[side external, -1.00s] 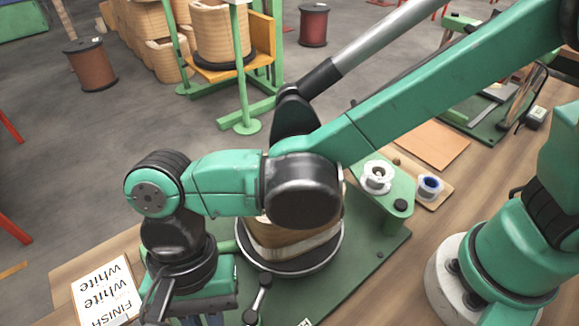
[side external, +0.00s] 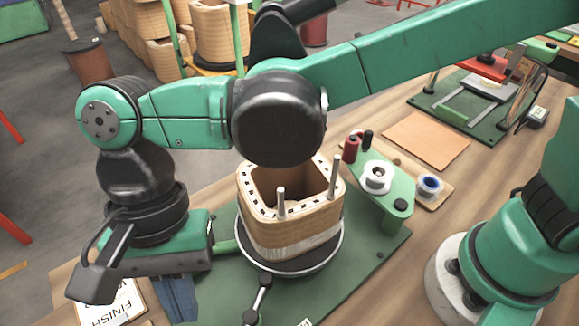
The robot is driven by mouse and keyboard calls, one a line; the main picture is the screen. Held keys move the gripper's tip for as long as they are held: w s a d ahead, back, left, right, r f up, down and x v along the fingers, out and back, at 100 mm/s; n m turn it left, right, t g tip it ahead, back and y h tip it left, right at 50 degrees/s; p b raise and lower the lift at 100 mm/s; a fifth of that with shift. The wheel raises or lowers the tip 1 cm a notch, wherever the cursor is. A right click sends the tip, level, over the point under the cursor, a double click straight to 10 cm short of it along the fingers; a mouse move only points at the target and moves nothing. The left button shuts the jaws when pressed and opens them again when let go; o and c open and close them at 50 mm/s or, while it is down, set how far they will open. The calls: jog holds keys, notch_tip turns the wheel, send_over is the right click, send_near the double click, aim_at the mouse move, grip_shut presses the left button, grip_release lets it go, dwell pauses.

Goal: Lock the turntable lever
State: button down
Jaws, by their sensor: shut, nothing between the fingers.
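The turntable (side external: 335,245) is a dark disc with a pale rim on a green base plate. A tan wound coil (side external: 258,232) with an open top and two upright metal pins stands on it. My forearm hides part of the coil's far side.
A green bracket (side external: 385,198) with wire spools stands right of the turntable. A white paper card (side external: 115,308) lies at lower left, partly hidden by my wrist. A tan board (side external: 425,140) and a green fixture (side external: 455,105) lie farther right. The base plate between gripper and lever looks clear.

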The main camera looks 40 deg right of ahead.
jog(key=shift+a+v, duration=0.2)
jog(key=shift+v, duration=0.9)
jog(key=shift+a+v, duration=0.2)
jog(key=shift+v, duration=0.9)
jog(key=shift+w, duration=0.25)
jog(key=w+d+t, duration=0.1)
jog(key=w+d, duration=0.1)
jog(key=d, duration=0.3)
jog(key=w+d+n+t, duration=0.1)
jog(key=w+d+t, duration=0.1)
jog(key=d, duration=0.3)
jog(key=w+d+r+n+t+y, duration=0.1)
jog(key=w+d+t, duration=0.1)
jog(key=d, duration=0.3)
jog(key=shift+w+r, duration=0.1)
jog(key=shift+w, duration=0.15)
jog(key=d+f+n+t+h, duration=0.1)
jog(key=d+t, duration=0.1)
jog(key=d, duration=0.3)
jog(key=s+d+f+n+t+h, duration=0.1)
jog(key=d+t, duration=0.1)
jog(key=d, duration=0.4)
jog(key=d+f+n+t+h, duration=0.1)
jog(key=d+n, duration=0.1)
jog(key=d, duration=0.3)
jog(key=shift+s+d+t, duration=0.15)
jog(key=shift+s+t, duration=0.05)
jog(key=shift+t, duration=0.2)
